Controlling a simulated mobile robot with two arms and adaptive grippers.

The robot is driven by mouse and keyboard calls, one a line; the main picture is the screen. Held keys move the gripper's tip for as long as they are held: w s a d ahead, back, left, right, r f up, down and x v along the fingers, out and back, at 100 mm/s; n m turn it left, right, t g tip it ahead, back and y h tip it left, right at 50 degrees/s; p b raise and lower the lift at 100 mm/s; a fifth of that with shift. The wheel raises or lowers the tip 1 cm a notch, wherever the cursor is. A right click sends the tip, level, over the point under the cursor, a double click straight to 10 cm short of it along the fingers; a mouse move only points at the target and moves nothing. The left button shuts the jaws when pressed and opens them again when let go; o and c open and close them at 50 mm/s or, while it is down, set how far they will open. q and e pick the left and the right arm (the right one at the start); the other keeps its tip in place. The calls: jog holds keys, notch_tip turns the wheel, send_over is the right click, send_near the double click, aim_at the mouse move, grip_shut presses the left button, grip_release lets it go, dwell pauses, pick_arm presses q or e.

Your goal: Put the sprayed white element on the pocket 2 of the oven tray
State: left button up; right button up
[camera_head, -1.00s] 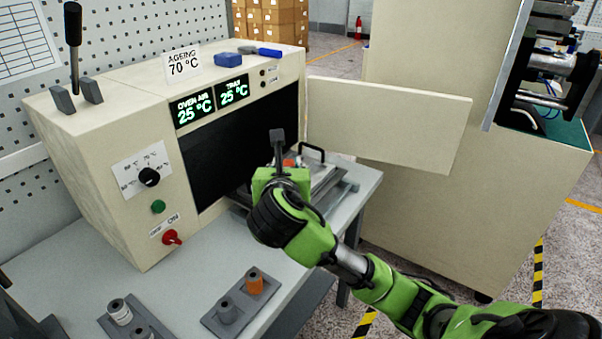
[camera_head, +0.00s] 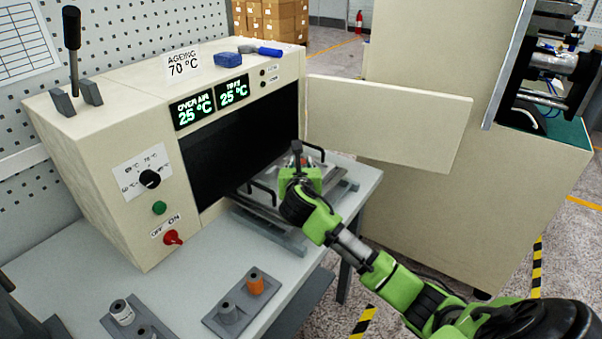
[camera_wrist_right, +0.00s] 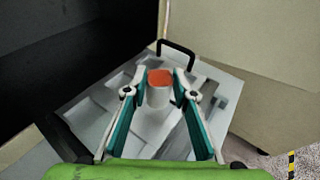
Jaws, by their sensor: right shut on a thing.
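A white cylindrical element with an orange top (camera_wrist_right: 158,97) stands between the fingers of my right gripper (camera_wrist_right: 160,84), which is shut on it. The oven tray (camera_wrist_right: 108,97), a grey metal plate with recessed pockets and black handles, lies under it. Whether the element's base touches the tray is hidden. In the head view my right gripper (camera_head: 299,160) is over the right part of the tray (camera_head: 262,212) and covers most of the element. The pocket numbers cannot be read. My left gripper is not in view.
The oven (camera_head: 120,105) has a dark opening left of the tray. Its door (camera_head: 390,122) stands open behind my right gripper. Grey holders (camera_head: 232,318) with an orange spool (camera_head: 254,283) and a white spool (camera_head: 121,313) stand at the front of the table.

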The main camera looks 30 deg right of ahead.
notch_tip(320, 180, down, 3)
jog(key=shift+w+d+r+p, duration=0.1)
jog(key=shift+d+r+p, duration=0.1)
jog(key=shift+p, duration=0.1)
jog(key=shift+f, duration=0.5)
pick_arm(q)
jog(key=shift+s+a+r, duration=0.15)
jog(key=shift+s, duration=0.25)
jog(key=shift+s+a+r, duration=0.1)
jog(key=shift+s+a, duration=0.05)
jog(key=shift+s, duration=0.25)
pick_arm(e)
jog(key=o, duration=1.1)
pick_arm(q)
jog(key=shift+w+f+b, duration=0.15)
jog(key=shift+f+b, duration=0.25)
jog(key=shift+b, duration=0.05)
pick_arm(e)
jog(key=v, duration=1.2)
jog(key=shift+a, duration=0.1)
